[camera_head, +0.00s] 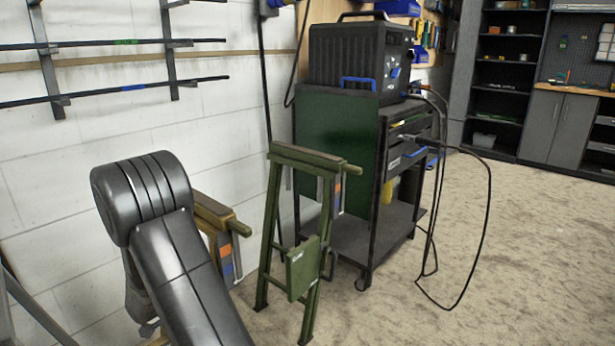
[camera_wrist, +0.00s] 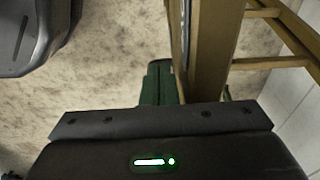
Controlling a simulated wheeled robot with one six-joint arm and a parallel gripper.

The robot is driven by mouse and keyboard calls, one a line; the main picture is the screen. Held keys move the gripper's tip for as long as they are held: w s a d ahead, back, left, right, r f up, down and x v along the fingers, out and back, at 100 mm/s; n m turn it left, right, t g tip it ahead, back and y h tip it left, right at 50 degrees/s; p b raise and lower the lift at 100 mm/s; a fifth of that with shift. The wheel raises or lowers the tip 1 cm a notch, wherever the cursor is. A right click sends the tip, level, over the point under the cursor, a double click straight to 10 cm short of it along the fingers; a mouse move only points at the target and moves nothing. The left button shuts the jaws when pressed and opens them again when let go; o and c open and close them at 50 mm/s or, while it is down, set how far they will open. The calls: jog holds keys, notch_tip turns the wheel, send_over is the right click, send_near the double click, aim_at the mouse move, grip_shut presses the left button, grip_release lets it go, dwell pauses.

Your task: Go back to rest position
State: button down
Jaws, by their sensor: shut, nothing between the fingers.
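My gripper (camera_wrist: 160,120) shows at the bottom of the wrist view as a dark bolted bar and housing with a lit green indicator. It is shut and holds nothing. A yellow-brown stand (camera_wrist: 208,60) rises close beyond the bar, right of centre. A green piece (camera_wrist: 157,82) shows just beyond the bar's middle. In the head view my dark arm fills the lower left and hides my gripper. The yellow-brown stand (camera_head: 210,211) is partly hidden behind the arm there. A green trestle (camera_head: 272,215) stands upright to its right.
A dark cart (camera_head: 384,175) with a black machine (camera_head: 360,55) on top stands behind the trestle. A black cable (camera_head: 487,220) loops to the floor beside it. Wall racks (camera_head: 115,42) hold rods at the left. The carpeted floor (camera_head: 540,250) at the right is clear.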

jog(key=r, duration=0.1)
jog(key=d+r+g+y, duration=0.1)
jog(key=r, duration=0.1)
jog(key=w+r+g+y, duration=0.1)
jog(key=r, duration=0.1)
jog(key=shift+w+d, duration=0.1)
jog(key=shift+d, duration=0.1)
dwell(0.3)
jog(key=shift+d+f, duration=0.1)
